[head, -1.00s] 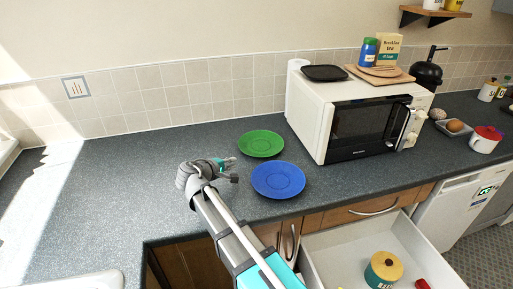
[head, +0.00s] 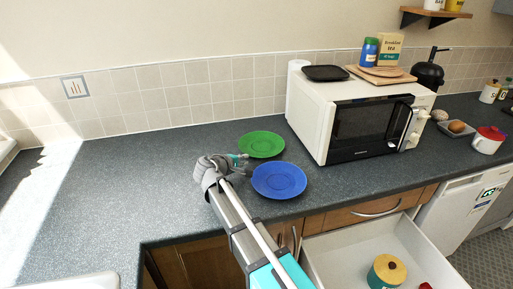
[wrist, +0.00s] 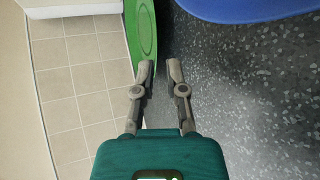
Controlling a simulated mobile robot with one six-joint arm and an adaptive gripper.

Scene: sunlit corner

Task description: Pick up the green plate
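The green plate (head: 261,144) lies flat on the dark countertop, left of the microwave and behind the blue plate (head: 279,180). In the wrist view the green plate (wrist: 142,30) shows at the top, with its rim just ahead of the left fingertip. I cannot tell whether a fingertip touches the plate rim.
The blue plate is close in front of the green one, also at the top right of the wrist view (wrist: 245,8). A white microwave (head: 312,116) stands to the right. The tiled wall (head: 150,99) is behind. An open drawer (head: 340,262) is below the counter. The left counter is clear.

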